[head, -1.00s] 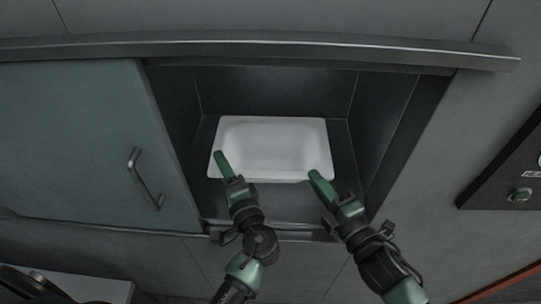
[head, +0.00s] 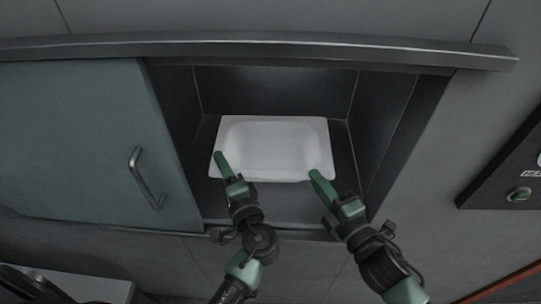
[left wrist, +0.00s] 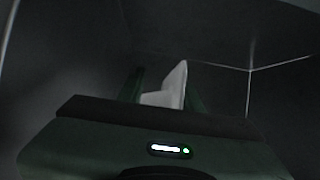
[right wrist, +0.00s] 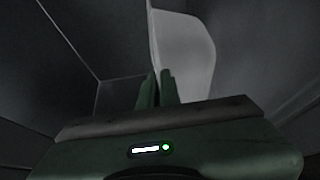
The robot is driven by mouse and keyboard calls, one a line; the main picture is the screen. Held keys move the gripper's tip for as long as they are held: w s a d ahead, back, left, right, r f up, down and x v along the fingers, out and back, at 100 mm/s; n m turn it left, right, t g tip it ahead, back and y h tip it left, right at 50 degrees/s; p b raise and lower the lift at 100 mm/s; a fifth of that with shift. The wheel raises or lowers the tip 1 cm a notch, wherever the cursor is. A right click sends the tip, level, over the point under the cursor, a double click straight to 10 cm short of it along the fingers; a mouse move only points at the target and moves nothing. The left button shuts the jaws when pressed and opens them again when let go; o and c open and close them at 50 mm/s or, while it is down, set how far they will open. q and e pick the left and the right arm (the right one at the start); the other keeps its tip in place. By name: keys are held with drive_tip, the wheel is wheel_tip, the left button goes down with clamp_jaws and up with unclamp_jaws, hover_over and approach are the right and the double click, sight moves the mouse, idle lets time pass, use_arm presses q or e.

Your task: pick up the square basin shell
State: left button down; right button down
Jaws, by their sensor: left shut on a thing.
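The square basin shell (head: 272,147) is a white, shallow, rounded rectangle inside the dark recess. My left gripper (head: 219,158) is at its left front side. In the left wrist view, part of the white shell (left wrist: 166,92) shows between the fingers, and the left gripper is shut on it. My right gripper (head: 315,175) is at the shell's right front corner. In the right wrist view its fingers (right wrist: 157,90) are close together, with the shell (right wrist: 187,52) rising just beyond them; whether they grip the rim is unclear.
The recess has dark side walls (head: 384,125) close to the shell and a metal rail (head: 260,47) above its opening. A grey-green sliding door (head: 80,140) with a handle (head: 146,178) covers the left. A dark panel (head: 512,170) is at the right.

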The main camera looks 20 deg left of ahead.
use_arm(q)
drive_tip(key=shift+d+f, duration=0.35)
idle(0.3)
drive_tip(key=r+p, duration=0.4)
drive_tip(key=shift+w+r+p, duration=0.25)
drive_tip(key=shift+r+p, duration=0.4)
drive_tip(key=shift+r, duration=0.1)
